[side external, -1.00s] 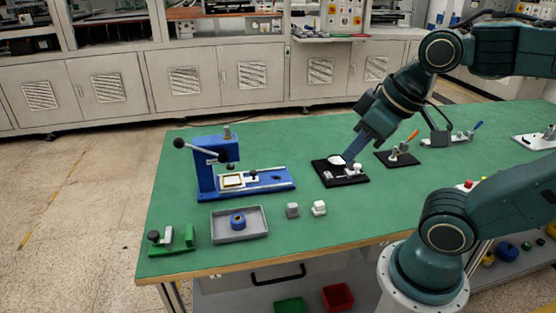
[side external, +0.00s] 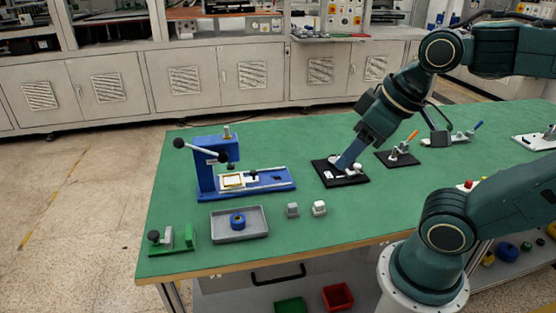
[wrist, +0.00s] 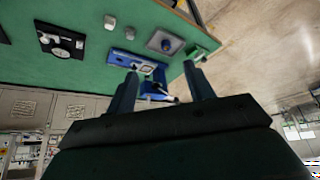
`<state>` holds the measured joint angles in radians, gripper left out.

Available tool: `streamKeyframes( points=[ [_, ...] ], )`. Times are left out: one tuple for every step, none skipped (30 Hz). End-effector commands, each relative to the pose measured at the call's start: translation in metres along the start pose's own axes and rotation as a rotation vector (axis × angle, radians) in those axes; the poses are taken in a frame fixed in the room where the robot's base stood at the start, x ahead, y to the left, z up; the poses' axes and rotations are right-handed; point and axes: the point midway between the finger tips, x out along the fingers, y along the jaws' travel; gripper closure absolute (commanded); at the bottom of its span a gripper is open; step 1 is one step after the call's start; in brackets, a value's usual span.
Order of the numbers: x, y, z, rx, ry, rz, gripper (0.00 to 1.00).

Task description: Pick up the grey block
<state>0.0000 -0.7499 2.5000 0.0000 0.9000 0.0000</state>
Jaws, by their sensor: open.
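The grey block (side external: 292,210) stands on the green table top, between the grey tray and a white block (side external: 319,208). It also shows small near the top of the wrist view (wrist: 131,33), beside the white block (wrist: 110,22). My gripper (side external: 343,165) is over the black fixture plate, to the right of and behind the grey block, and apart from it. In the wrist view the two fingers of my gripper (wrist: 161,68) are spread, with nothing held between them.
A blue lever press (side external: 250,180) stands behind the grey tray (side external: 263,228), which holds a blue ring (side external: 237,220). A green clamp (side external: 172,240) is at the front left. The black fixture plate (side external: 325,175) lies below my gripper. The table is clear around the two blocks.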

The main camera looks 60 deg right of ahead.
Motion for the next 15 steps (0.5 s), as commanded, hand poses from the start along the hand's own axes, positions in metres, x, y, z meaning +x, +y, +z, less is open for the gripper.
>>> streamKeyframes(
  points=[
    [0.000,0.000,0.000,0.000,0.000,0.000,0.47],
    [0.000,0.000,0.000,0.000,0.000,0.000,0.47],
    [0.000,0.000,0.000,0.000,0.000,0.000,0.47],
    [0.000,0.000,0.000,0.000,0.000,0.000,0.47],
    [0.000,0.000,0.000,0.000,0.000,0.000,0.47],
    [0.000,0.000,0.000,-0.001,0.000,0.000,0.47],
    [0.000,0.000,-0.001,-0.002,-0.001,0.000,0.47],
    [0.001,0.000,-0.001,-0.005,-0.003,0.001,0.47],
    [0.001,0.001,-0.002,-0.009,-0.005,0.001,0.47],
    [0.002,0.001,-0.003,-0.013,-0.007,0.002,0.47],
    [0.003,0.001,-0.004,-0.019,-0.011,0.002,0.47],
    [0.005,0.002,-0.005,-0.029,-0.016,0.002,0.47],
    [0.006,0.003,-0.007,-0.038,-0.020,0.003,0.47],
    [0.008,0.004,-0.009,-0.047,-0.025,0.003,0.47],
    [0.011,0.004,-0.012,-0.065,-0.033,0.003,0.47]
  ],
)
